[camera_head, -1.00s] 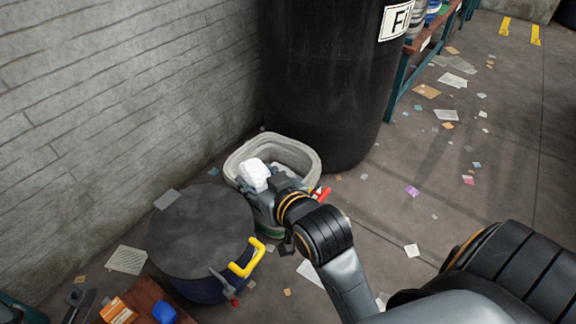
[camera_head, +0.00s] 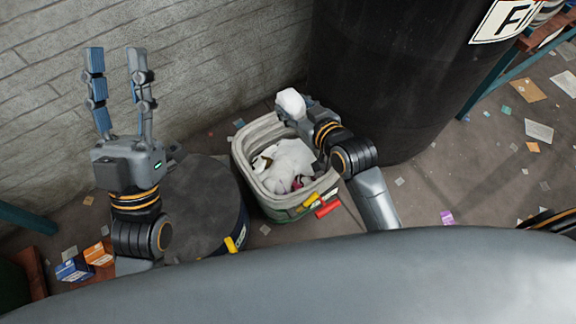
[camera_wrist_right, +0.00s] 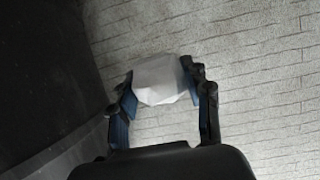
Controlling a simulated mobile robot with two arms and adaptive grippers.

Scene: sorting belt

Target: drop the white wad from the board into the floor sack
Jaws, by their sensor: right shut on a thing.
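The white wad (camera_head: 291,103) is between the fingers of my right gripper (camera_head: 286,110), which is shut on it. In the right wrist view the wad (camera_wrist_right: 160,80) sits between both fingertips, with the brick wall behind it. The floor sack (camera_head: 240,158) is a grey, open-topped bag with whitish scraps inside. In the head view the wad appears over the sack's far rim, beside the black barrel; its exact height is unclear. My left gripper (camera_head: 115,68) is raised at the left, fingers apart, empty.
A large black barrel (camera_head: 390,80) stands behind and right of the sack. A dark round drum (camera_head: 198,200) stands left of it. Red and yellow handles (camera_head: 326,208) stick out at the sack's front. A blue box (camera_head: 75,270) and an orange box (camera_head: 99,254) lie at lower left.

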